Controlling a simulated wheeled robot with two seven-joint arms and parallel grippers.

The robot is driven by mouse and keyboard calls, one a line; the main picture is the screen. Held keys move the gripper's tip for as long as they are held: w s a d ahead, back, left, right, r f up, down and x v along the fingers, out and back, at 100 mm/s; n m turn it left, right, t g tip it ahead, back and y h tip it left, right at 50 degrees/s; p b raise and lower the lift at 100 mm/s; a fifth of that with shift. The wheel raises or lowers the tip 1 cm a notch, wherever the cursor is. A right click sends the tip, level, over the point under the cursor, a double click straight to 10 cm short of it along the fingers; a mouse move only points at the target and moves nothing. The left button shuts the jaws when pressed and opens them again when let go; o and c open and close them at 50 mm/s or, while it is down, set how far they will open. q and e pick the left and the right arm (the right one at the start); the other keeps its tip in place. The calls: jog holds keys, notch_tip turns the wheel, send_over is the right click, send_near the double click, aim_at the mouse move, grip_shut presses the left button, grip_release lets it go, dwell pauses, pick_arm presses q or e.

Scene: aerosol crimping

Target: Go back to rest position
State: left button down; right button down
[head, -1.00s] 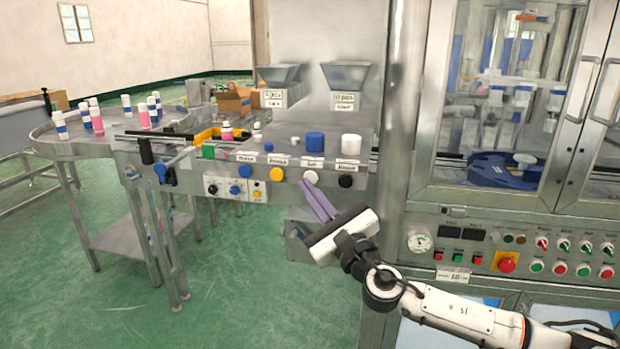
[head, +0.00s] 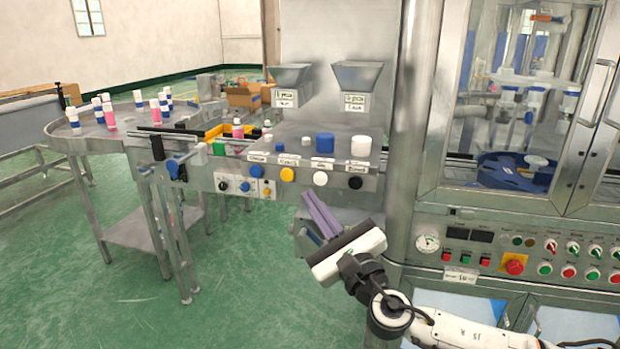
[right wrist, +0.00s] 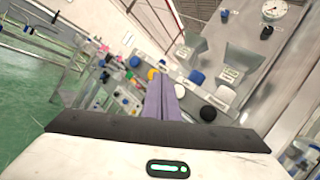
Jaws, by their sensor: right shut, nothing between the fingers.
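My right gripper (head: 318,213) is in the lower middle of the head view, in front of the machine's panel and below its row of coloured buttons. Its two purple fingers lie together with nothing between them and point up and to the left. In the right wrist view the fingers (right wrist: 162,98) also show side by side, with the button panel beyond them. The white button (head: 320,178) and the black button (head: 355,183) are just above the fingertips, apart from them. My left gripper is not in view.
A round steel table (head: 90,143) with several white, blue and pink bottles stands at the left. A glass-fronted cabinet (head: 520,110) with a control panel and red emergency button (head: 514,267) stands at the right. Open green floor (head: 240,300) lies at the lower left.

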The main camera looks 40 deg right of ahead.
jog(key=s+a+f+m+g, duration=0.25)
jog(key=f+m, duration=0.35)
jog(key=f, duration=0.3)
jog(key=s+a+f+m+g+y, duration=0.1)
jog(key=s+a+f+m+g, duration=0.15)
jog(key=f+m, duration=0.6)
jog(key=s+a+f+m+g, duration=0.1)
jog(key=s+f+m+g, duration=0.25)
jog(key=f, duration=0.75)
jog(key=s+a+f+m+g+y, duration=0.1)
jog(key=s+a+f+m+g, duration=0.1)
jog(key=s+a+f+m, duration=0.4)
jog(key=s+a+f+m+g+y, duration=0.2)
jog(key=s+a+f+m, duration=0.3)
jog(key=s+m, duration=0.6)
notch_tip(320, 180, down, 3)
jog(key=m, duration=0.3)
jog(key=shift+s+a+r+y, duration=0.15)
jog(key=shift+s+a+y, duration=0.15)
jog(key=shift+a, duration=0.1)
jog(key=shift+d, duration=0.1)
